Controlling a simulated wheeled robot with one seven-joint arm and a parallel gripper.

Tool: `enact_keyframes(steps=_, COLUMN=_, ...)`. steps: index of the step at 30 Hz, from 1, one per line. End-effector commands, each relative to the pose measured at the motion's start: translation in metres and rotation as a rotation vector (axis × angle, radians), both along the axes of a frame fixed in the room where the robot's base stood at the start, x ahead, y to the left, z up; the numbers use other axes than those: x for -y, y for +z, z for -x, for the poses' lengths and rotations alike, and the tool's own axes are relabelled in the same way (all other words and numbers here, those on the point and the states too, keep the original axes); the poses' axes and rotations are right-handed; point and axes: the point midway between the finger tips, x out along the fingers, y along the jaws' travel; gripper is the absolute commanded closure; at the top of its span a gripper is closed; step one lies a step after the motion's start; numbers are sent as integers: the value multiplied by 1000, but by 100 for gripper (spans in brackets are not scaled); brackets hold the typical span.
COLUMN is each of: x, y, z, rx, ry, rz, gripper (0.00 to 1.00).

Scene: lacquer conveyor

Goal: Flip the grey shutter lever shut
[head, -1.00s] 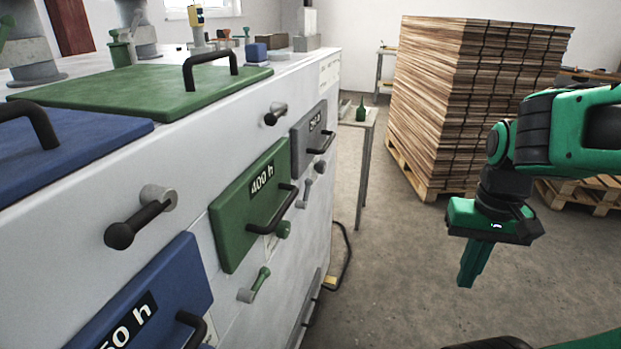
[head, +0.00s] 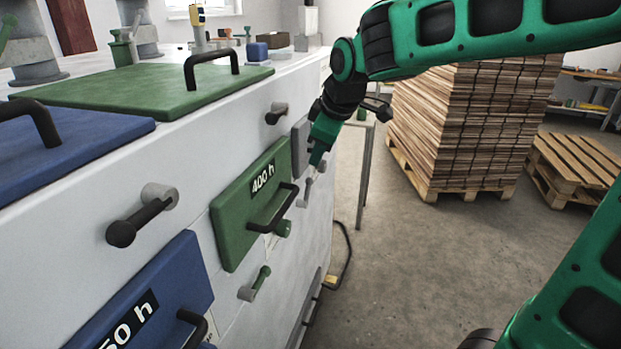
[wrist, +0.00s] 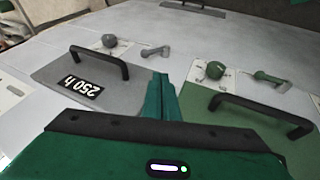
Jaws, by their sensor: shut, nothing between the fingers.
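The grey shutter lever (head: 306,192) sits on the white machine front, below the grey 250 h panel (head: 298,150). In the wrist view the lever (wrist: 154,52) lies just beyond my fingertips, beside a round grey knob (wrist: 109,41). My gripper (head: 316,158) is shut and empty, pointing down close to the machine front, a little above the lever in the head view. In the wrist view its closed fingers (wrist: 160,84) lie between the grey panel and the green panel. I cannot tell whether they touch the lever. My arm hides much of the grey panel in the head view.
The green 400 h panel (head: 248,208) has a protruding black handle. A green lever (head: 259,283) and a green knob (head: 282,228) sit below it. The blue panel (head: 150,300) is nearer. A plank stack (head: 490,125) stands behind; the floor between is clear.

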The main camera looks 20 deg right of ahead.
Motion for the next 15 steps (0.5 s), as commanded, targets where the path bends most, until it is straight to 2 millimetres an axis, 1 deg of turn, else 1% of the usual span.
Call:
enact_keyframes(steps=10, x=2, y=-1, z=-1, rx=1, ry=0, rz=1, gripper=100)
enact_keyframes(steps=13, x=1, y=-6, z=-4, rx=-1, ry=0, rz=1, gripper=100)
enact_keyframes(steps=15, x=0, y=-14, z=-7, rx=-2, ry=0, rz=1, gripper=100)
